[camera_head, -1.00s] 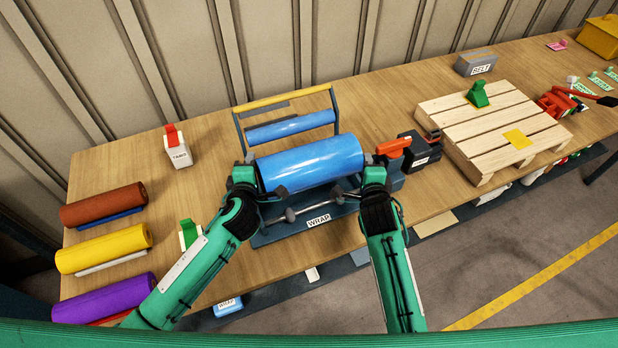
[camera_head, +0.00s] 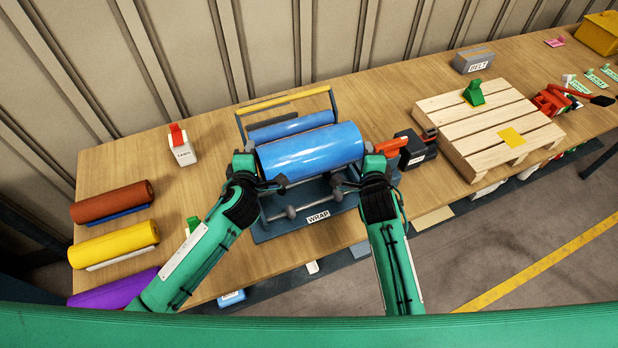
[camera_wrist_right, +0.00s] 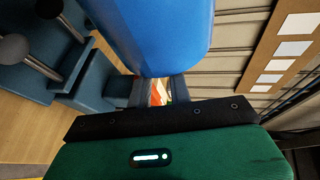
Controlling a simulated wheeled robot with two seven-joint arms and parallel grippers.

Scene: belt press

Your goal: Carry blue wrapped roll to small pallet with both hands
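The blue wrapped roll (camera_head: 310,150) is held up above the wrap stand (camera_head: 308,215), lying level between my two hands. My left gripper (camera_head: 274,183) is at its left end, with its fingers under the roll's lower edge. My right gripper (camera_head: 346,184) is at the right end in the same way. The fingers' contact under the roll is partly hidden. The small wooden pallet (camera_head: 450,112) lies on the bench to the right.
A green clip (camera_head: 474,94) and yellow square (camera_head: 511,137) are on the pallet. An orange-handled tool (camera_head: 390,147) and dark box (camera_head: 416,150) stand between stand and pallet. Brown (camera_head: 113,202), yellow (camera_head: 115,243) and purple (camera_head: 112,291) rolls lie at left. The frame bar (camera_head: 285,99) stands behind.

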